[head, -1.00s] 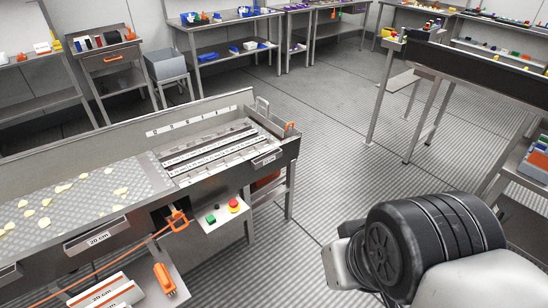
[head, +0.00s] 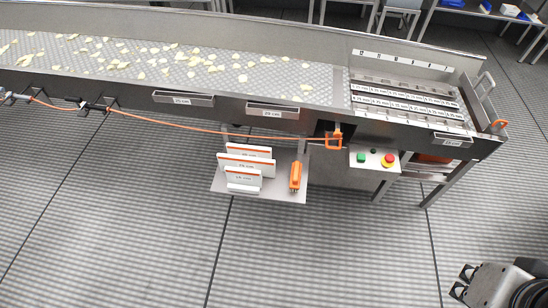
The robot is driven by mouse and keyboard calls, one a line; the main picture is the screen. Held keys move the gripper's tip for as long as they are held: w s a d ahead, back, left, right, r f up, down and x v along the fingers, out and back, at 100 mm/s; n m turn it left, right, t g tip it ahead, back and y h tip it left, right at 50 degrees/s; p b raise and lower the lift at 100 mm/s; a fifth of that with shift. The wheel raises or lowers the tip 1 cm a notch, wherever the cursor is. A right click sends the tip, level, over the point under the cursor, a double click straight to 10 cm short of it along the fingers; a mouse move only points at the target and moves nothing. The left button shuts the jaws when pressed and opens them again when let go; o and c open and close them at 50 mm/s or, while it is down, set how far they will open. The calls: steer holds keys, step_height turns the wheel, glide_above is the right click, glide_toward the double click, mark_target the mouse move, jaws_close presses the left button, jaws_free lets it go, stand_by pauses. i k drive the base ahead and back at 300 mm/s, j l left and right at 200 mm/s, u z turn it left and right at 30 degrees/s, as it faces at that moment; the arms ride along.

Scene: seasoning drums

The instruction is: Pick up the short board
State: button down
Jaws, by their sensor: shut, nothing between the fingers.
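The short board (head: 243,179) is a small white board with an orange strip, the front and smallest of three upright boards on a grey shelf (head: 268,192) below the conveyor. My gripper (head: 459,282) is at the bottom right corner, shut and empty. It is far to the right of the boards, over the floor.
An orange handled tool (head: 295,177) stands right of the boards on the same shelf. The conveyor (head: 320,94) runs above it, with an orange hose (head: 220,131) along its side. A button box (head: 375,160) juts out at right. The floor in front is clear.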

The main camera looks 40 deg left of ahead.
mark_target(251, 177)
steer(key=u, duration=1.9)
steer(key=i+j+u, duration=0.1)
steer(key=i+u, duration=0.25)
steer(key=i, duration=0.15)
steer(key=i+u, duration=0.35)
steer(key=i, duration=0.2)
